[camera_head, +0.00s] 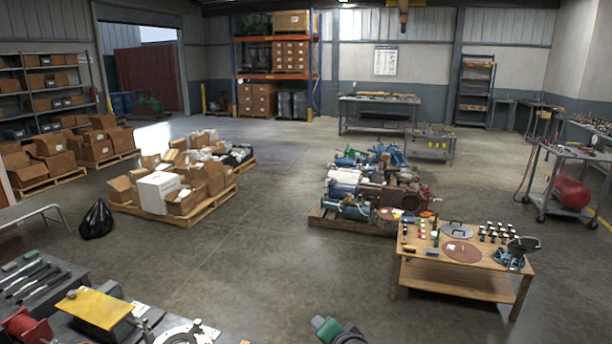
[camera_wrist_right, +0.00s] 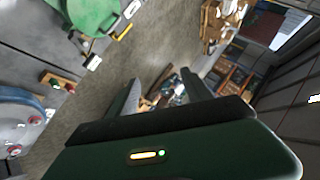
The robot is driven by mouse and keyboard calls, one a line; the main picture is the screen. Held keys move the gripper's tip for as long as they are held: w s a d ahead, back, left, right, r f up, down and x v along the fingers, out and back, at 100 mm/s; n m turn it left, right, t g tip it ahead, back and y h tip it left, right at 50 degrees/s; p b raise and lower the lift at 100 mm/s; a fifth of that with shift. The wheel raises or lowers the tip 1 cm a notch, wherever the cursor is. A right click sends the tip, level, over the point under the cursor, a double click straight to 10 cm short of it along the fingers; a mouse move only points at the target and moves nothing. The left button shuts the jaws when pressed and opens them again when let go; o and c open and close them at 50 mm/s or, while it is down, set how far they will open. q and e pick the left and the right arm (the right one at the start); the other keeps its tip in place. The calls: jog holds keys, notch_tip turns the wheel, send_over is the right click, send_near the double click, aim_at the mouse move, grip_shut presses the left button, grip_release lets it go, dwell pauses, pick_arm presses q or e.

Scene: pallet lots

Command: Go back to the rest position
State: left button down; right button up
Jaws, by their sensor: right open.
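The task names no object. My right gripper (camera_wrist_right: 160,82) shows in the right wrist view, its two dark fingers apart and pointing away from the camera. No held thing shows between the fingers; only distant clutter and floor show past them. A green and dark part (camera_head: 330,329) cuts into the bottom edge of the head view; I cannot tell which part it is. My left gripper is not in view.
A wooden table (camera_head: 462,269) with small items stands at the right. A grey bench with tools and a yellow block (camera_head: 95,307) is at the lower left. Pallets of boxes (camera_head: 158,192) and machine parts (camera_head: 370,185) stand beyond. Open floor (camera_head: 240,255) lies between.

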jog(key=s+d+f+n+g+h, duration=0.1)
jog(key=s+d+f+n+g, duration=0.1)
jog(key=s+d, duration=0.3)
jog(key=s+d+f+n+g, duration=0.3)
jog(key=s+d+f, duration=0.1)
jog(key=s, duration=0.9)
jog(key=s+d+f+n+g+h, duration=0.1)
jog(key=s+d+f+n+g, duration=0.1)
jog(key=s+d+f, duration=0.3)
jog(key=s+n, duration=0.1)
jog(key=s, duration=0.3)
jog(key=shift+s+d+g+h, duration=0.25)
jog(key=shift+d+g+h, duration=0.05)
jog(key=shift+g, duration=0.1)
